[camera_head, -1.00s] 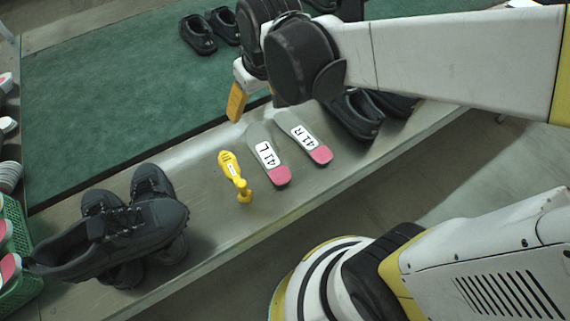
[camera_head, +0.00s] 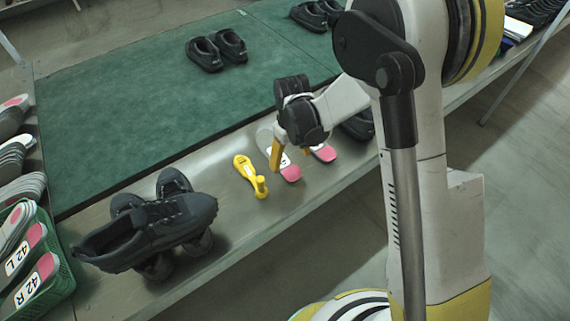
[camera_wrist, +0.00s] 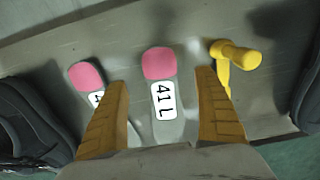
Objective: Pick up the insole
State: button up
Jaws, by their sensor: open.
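The insole marked 41 L (camera_wrist: 160,85) is grey with a pink heel and lies flat on the metal bench. In the head view its pink end (camera_head: 290,173) shows beside my gripper, which hides part of it. My gripper (camera_wrist: 160,110) is open, with its two yellow fingers on either side of this insole in the wrist view, apart from it. In the head view one yellow finger (camera_head: 275,155) shows over the insole. A second insole (camera_wrist: 86,76) lies to the left in the wrist view, its label partly hidden by a finger. Its pink end (camera_head: 323,153) shows in the head view.
A yellow tool (camera_head: 249,176) lies close beside the insoles, and near the right finger in the wrist view (camera_wrist: 236,56). Black shoes (camera_head: 155,230) stand at the bench's left. A green crate (camera_head: 62,285) holds several insoles. The green mat (camera_head: 130,110) has free room.

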aim_at(290, 169)
jog(key=f+b, duration=0.1)
jog(key=f, duration=0.2)
jog(key=f+b, duration=0.2)
jog(key=f, duration=0.1)
jog(key=shift+w+f, duration=0.2)
jog(key=shift+f, duration=0.1)
jog(key=shift+r, duration=0.1)
jog(key=c, duration=1.2)
